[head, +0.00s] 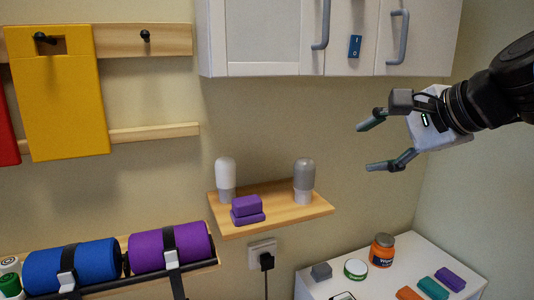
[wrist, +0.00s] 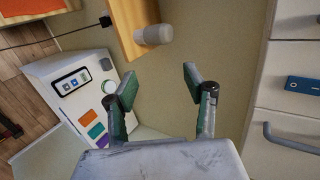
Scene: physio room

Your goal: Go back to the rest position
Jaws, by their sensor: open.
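My gripper (head: 368,147) is open and empty at the right of the head view, in the air in front of the wall. It is below the white wall cabinet and above the low white cabinet. In the wrist view its two fingers (wrist: 157,85) stand apart with only bare wall between them. A wooden shelf (head: 280,217) is to the left of and below the gripper. It holds a white bottle (head: 225,178), a grey-capped bottle (head: 303,178) and two purple blocks (head: 247,206).
The white wall cabinet (head: 265,35) with grey handles hangs close above my gripper. The low white cabinet (head: 468,292) carries an orange jar (head: 382,250), a white-green tin (head: 355,269) and coloured blocks. At left are a yellow board (head: 60,105) and blue (head: 70,266) and purple rolls (head: 150,251).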

